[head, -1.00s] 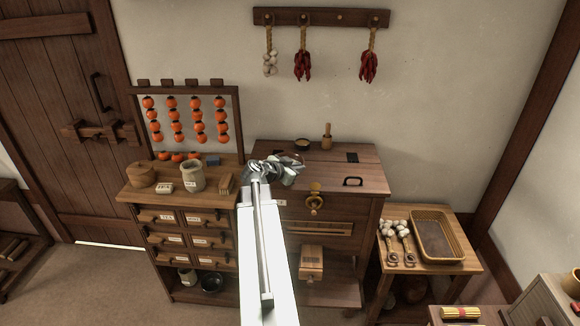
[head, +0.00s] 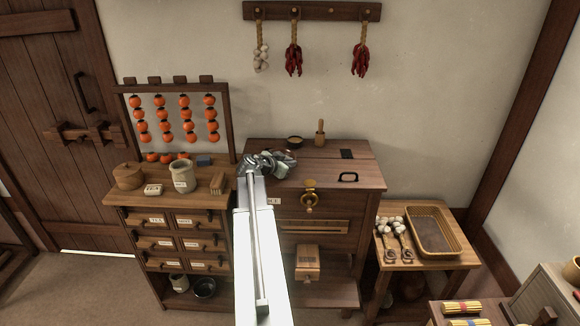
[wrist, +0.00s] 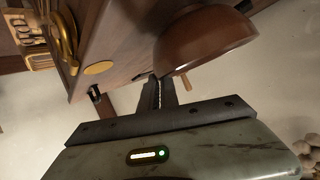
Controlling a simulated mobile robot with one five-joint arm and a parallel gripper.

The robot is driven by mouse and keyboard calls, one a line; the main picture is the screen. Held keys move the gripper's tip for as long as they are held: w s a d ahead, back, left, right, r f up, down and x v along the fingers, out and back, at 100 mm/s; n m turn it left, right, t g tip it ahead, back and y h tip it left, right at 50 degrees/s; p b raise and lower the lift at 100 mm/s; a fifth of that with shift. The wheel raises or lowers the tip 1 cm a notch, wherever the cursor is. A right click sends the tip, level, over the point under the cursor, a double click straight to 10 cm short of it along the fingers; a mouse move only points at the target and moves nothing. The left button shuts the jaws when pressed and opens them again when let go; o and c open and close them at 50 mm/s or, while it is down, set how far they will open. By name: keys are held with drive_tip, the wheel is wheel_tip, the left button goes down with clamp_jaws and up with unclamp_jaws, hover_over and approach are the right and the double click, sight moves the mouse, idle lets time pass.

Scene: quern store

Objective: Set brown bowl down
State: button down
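The brown bowl (wrist: 205,45) fills the top of the wrist view, its rounded outer wall facing me. It also shows in the head view as a small dark bowl with a tan inside (head: 295,142), just past my gripper (head: 284,158). My gripper's dark fingers (wrist: 160,90) meet at the bowl's rim in the wrist view and appear shut on it. The bowl is at the back of the wooden cabinet's top (head: 315,171). I cannot tell whether its base touches the wood. Part of the rim is hidden.
A wooden pestle (head: 320,132) stands right of the bowl. A drawer chest (head: 180,225) with jars adjoins at left; a low table with a basket (head: 433,231) stands at right.

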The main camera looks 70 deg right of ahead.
drive_tip(key=c, duration=1.6)
unclamp_jaws()
drive_tip(key=shift+o, duration=0.2)
drive_tip(key=shift+a+r, duration=0.1)
drive_tip(key=p+v, duration=0.5)
drive_tip(key=v, duration=0.6)
drive_tip(key=shift+a+r, duration=0.2)
drive_tip(key=shift+a, duration=0.15)
drive_tip(key=shift+w, duration=0.1)
